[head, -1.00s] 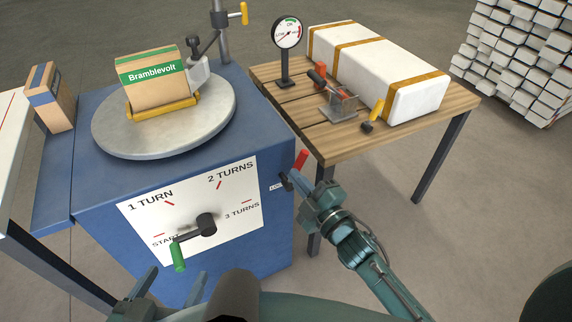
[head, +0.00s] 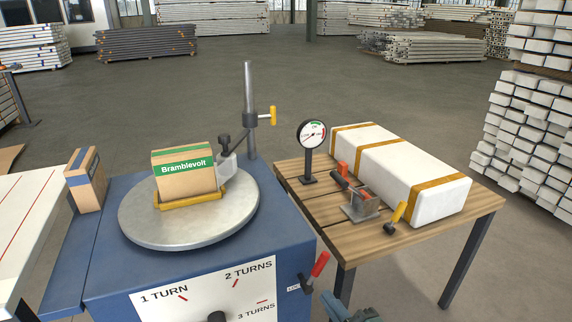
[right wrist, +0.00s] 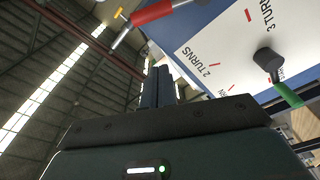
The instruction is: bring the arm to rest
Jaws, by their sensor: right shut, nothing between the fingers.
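My right gripper (head: 330,299) shows at the bottom edge of the head view, just below the red-handled lever (head: 319,264) on the blue cabinet's right side. In the right wrist view its two fingers (right wrist: 158,85) are together and empty. The red handle (right wrist: 152,12) is beyond the fingertips there, apart from them as far as I can tell. The dark crank hub (right wrist: 267,60) with its green grip (right wrist: 288,95) shows at the right of that view. My left gripper is out of view.
The blue cabinet (head: 110,270) carries a round turntable (head: 190,236) with a Bramblevolt box (head: 186,180). A wooden table (head: 385,245) to the right holds a gauge (head: 311,135) and a strapped white package (head: 400,172). Open floor lies behind.

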